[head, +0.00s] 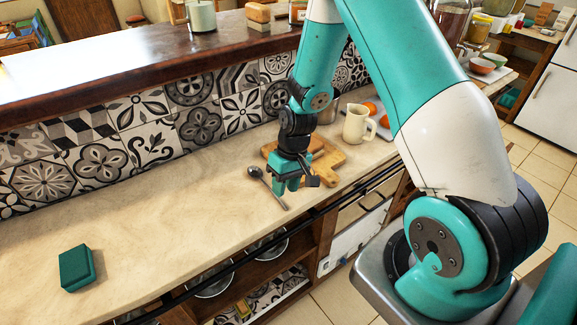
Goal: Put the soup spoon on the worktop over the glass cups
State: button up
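The soup spoon (268,188) lies on the pale worktop (170,210), its dark bowl toward the back left and its handle toward the front edge. My gripper (290,187) points down beside the spoon's handle, just to its right in the picture. The finger gap is too small to judge, and I cannot tell whether the fingers touch the spoon. No glass cups can be made out clearly. The shelves under the worktop are partly hidden by its edge and a dark rail.
A wooden board (328,165) lies behind my gripper, with a cream jug (356,124) beyond it. A green block (77,268) lies at the front left. Round vessels (268,246) stand on the shelf below. The worktop's middle left is clear.

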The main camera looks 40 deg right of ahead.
jog(key=b+v, duration=0.1)
jog(key=v, duration=0.8)
jog(key=s+a+r+n, duration=0.3)
jog(key=s+a+r, duration=0.4)
jog(key=a+r, duration=0.4)
jog(key=s+a+r+n, duration=0.2)
jog(key=s+a+r, duration=0.1)
jog(key=s, duration=0.3)
jog(key=s+a+r+n+y, duration=0.1)
jog(key=s+a+r+n, duration=0.1)
jog(key=s, duration=0.4)
jog(key=shift+a+r+t, duration=0.3)
jog(key=shift+a+r, duration=0.2)
jog(key=shift+a, duration=0.4)
jog(key=shift+s, duration=0.15)
